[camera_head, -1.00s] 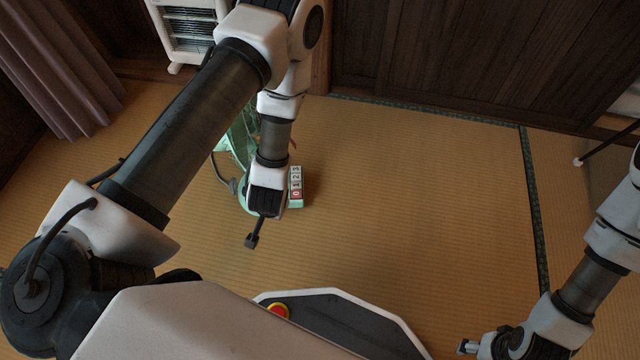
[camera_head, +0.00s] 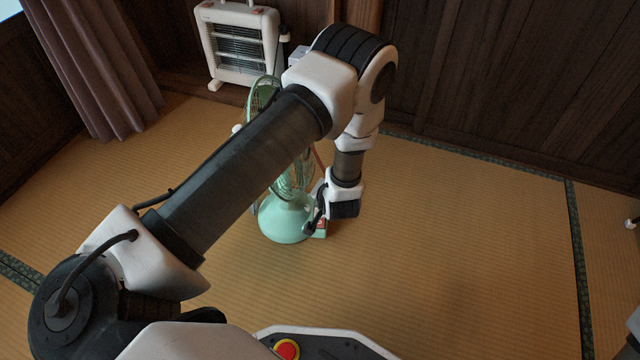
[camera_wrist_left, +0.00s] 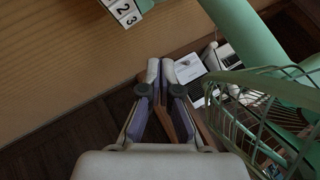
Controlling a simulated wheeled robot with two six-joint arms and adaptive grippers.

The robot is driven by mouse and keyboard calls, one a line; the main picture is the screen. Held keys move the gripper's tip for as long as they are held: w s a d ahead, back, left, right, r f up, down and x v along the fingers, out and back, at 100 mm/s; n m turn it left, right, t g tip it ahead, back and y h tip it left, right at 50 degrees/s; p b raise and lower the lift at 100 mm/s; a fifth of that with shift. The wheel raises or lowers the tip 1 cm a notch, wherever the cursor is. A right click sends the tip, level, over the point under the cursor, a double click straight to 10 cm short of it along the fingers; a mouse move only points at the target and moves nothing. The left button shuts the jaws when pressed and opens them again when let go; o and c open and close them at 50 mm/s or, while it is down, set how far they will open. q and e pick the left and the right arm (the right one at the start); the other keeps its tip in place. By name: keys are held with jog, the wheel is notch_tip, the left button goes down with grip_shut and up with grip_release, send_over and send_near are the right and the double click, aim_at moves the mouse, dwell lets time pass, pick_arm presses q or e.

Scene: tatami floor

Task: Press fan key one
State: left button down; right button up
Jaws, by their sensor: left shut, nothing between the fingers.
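The mint-green fan stands on the floor; its round base (camera_head: 284,222) shows in the head view, with the cage partly behind my left arm. A key block with a red part (camera_head: 320,229) sits at the base's right side, mostly covered by my left wrist. In the left wrist view, white keys marked 2 and 3 (camera_wrist_left: 124,11) show at the top edge; key one is not visible there. My left gripper (camera_wrist_left: 160,66) is shut and empty, apart from the visible keys in the picture. The fan's cage (camera_wrist_left: 262,112) is to its right.
A white heater (camera_head: 238,45) stands at the back wall, behind the fan. A curtain (camera_head: 95,65) hangs at the left. The tatami floor (camera_head: 450,240) to the right of the fan is clear.

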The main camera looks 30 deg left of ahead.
pick_arm(q)
notch_tip(320, 180, down, 6)
jog(key=b, duration=0.5)
pick_arm(e)
jog(key=shift+t, duration=0.3)
jog(key=f, duration=0.2)
jog(key=w+f, duration=0.1)
jog(key=f, duration=0.3)
jog(key=shift+w+f, duration=0.15)
jog(key=shift+w, duration=0.25)
pick_arm(q)
jog(key=shift+f, duration=0.25)
pick_arm(e)
jog(key=shift+r, duration=0.3)
pick_arm(q)
jog(key=shift+f, duration=0.7)
pick_arm(e)
jog(key=shift+r, duration=0.15)
pick_arm(q)
jog(key=shift+f, duration=0.2)
jog(key=shift+f, duration=0.4)
